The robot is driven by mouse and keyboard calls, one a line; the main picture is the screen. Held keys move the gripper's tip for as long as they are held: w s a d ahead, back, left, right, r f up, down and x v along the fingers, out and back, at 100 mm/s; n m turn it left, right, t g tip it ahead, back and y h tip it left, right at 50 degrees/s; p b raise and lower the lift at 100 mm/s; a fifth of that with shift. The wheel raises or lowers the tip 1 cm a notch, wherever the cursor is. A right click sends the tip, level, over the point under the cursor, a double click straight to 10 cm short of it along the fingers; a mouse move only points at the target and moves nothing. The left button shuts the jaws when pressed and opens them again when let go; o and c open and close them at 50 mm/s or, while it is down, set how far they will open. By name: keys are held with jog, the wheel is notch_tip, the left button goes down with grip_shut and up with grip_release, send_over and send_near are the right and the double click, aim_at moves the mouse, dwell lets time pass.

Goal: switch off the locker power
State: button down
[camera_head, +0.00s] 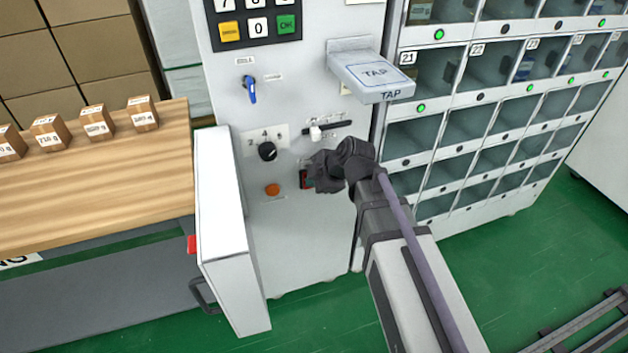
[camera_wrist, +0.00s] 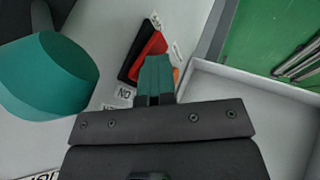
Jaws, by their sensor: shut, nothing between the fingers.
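The panel has a red rocker switch in a black housing, which shows in the wrist view (camera_wrist: 148,47) just beyond my fingertips. In the head view the red switch (camera_head: 304,179) is partly hidden by my gripper (camera_head: 316,178). In the wrist view my gripper (camera_wrist: 155,78) is shut and empty, with its teal fingers overlapping the switch's lower end. I cannot tell whether they touch it. A small white label (camera_wrist: 123,93) is beside the switch. Nothing in view is clearly marked as locker power.
Near my gripper are a black knob (camera_head: 267,151), an orange button (camera_head: 272,190) and a white slider (camera_head: 315,133). A blue key (camera_head: 250,90) and TAP reader (camera_head: 372,76) are above. A white open door (camera_head: 222,220) juts out left; lockers (camera_head: 440,137) stand right.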

jog(key=shift+w, duration=0.1)
jog(key=s+f+p+v, duration=0.1)
jog(key=s+p+v, duration=0.1)
jog(key=p+v, duration=0.7)
jog(key=v, duration=0.3)
jog(key=shift+s+r, duration=0.25)
